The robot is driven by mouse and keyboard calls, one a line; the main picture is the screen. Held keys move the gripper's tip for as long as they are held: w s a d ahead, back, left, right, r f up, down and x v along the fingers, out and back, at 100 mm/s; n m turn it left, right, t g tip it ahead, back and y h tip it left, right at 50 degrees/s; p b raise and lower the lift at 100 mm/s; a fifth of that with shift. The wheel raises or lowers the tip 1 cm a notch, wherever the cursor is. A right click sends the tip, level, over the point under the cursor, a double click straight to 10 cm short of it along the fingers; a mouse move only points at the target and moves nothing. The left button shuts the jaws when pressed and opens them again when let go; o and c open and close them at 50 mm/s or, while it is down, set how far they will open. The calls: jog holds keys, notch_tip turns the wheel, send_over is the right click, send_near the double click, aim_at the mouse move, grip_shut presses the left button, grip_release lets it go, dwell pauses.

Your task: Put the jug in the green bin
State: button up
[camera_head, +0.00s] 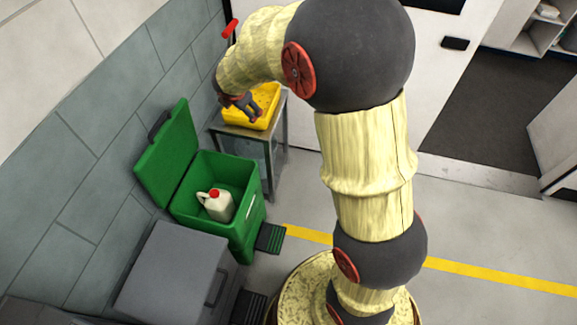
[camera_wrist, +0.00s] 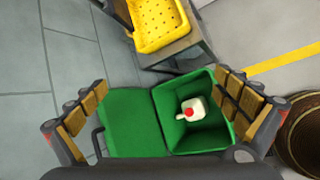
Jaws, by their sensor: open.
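The jug (camera_head: 217,206), cream-white with a red cap and a handle, is inside the green bin (camera_head: 245,232). It appears to rest on the bin's floor, and its exact tilt is hard to tell. The bin's lid (camera_head: 167,152) is swung open toward the wall. The wrist view also shows the jug (camera_wrist: 194,108) within the bin's walls (camera_wrist: 165,108). My gripper (camera_head: 247,108) is raised beyond the bin and shows in front of the yellow crate in the head view. Its fingers (camera_wrist: 160,82) are spread wide with nothing between them.
A yellow perforated crate (camera_head: 268,98) sits on a metal table (camera_head: 262,134) behind the bin; it also shows in the wrist view (camera_wrist: 156,22). A tiled wall is at left. Open floor with a yellow line lies to the right.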

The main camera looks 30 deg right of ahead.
jog(key=s+d+r+m, duration=0.1)
jog(key=s+r+m, duration=0.5)
jog(key=s, duration=0.3)
jog(key=s+d+r+m, duration=0.1)
jog(key=s+r+m, duration=0.5)
jog(key=s, duration=0.3)
jog(key=s+a+m+y, duration=0.1)
jog(key=s+m, duration=0.4)
jog(key=s, duration=0.5)
jog(key=s+a+r+m+g+y, duration=0.1)
jog(key=s+a+m, duration=0.3)
jog(key=s, duration=0.5)
jog(key=shift+s+a+m+g, duration=0.15)
jog(key=shift+s+m+g, duration=0.2)
jog(key=shift+m, duration=0.25)
jog(key=shift+r, duration=0.1)
